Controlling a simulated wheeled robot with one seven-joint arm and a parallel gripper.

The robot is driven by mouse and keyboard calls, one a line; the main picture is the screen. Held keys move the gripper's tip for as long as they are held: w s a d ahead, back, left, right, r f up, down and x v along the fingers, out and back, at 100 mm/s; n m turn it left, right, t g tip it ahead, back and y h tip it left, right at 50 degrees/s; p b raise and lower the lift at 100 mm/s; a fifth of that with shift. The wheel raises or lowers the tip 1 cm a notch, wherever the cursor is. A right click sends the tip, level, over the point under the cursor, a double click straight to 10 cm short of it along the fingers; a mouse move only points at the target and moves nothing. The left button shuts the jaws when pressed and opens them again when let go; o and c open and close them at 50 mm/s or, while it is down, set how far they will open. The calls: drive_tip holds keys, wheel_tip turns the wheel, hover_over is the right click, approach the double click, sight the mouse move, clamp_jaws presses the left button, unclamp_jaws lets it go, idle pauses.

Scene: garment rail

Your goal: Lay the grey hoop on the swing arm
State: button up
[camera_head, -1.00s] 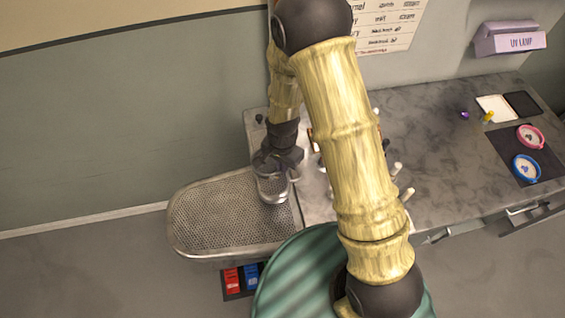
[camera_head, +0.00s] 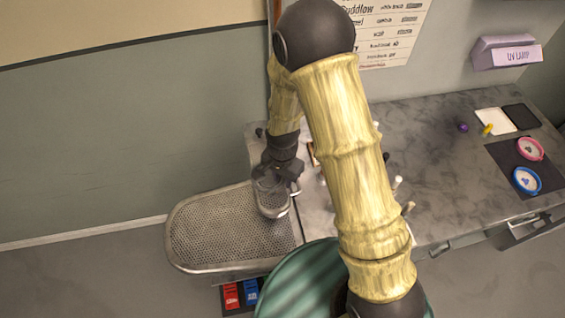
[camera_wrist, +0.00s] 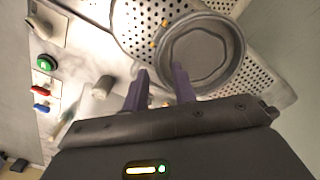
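A round grey hoop (camera_wrist: 201,54), with a raised rim and a flat grey inside, lies just past my fingertips in the wrist view. It also shows under my gripper in the head view (camera_head: 273,207). My gripper (camera_wrist: 160,72) has its two purple fingers apart. The right finger overlaps the near left of the rim; I cannot tell whether it touches. A perforated metal board with a rounded left end, seemingly the swing arm (camera_head: 215,230), lies beneath and left of the hoop. Whether the hoop rests on it or hangs above is unclear.
A grey counter (camera_head: 440,140) extends right, with a pink hoop (camera_head: 530,149) and a blue hoop (camera_head: 527,181) on a dark mat. A wall rises behind.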

wheel_tip(320, 180, up, 11)
drive_tip(key=b, duration=0.2)
drive_tip(key=shift+b, duration=0.3)
drive_tip(key=shift+r, duration=0.1)
idle(0.5)
drive_tip(key=s+d+r+n+t, duration=0.1)
drive_tip(key=s+d+r+n, duration=0.1)
drive_tip(key=d, duration=0.6)
drive_tip(key=s+d+r+n+t, duration=0.1)
drive_tip(key=s+d+r+n, duration=0.2)
drive_tip(key=d, duration=0.6)
drive_tip(key=shift+s+n+t, duration=0.3)
drive_tip(key=shift+s+n, duration=0.2)
drive_tip(key=shift+s, duration=0.35)
drive_tip(key=shift+a, duration=0.1)
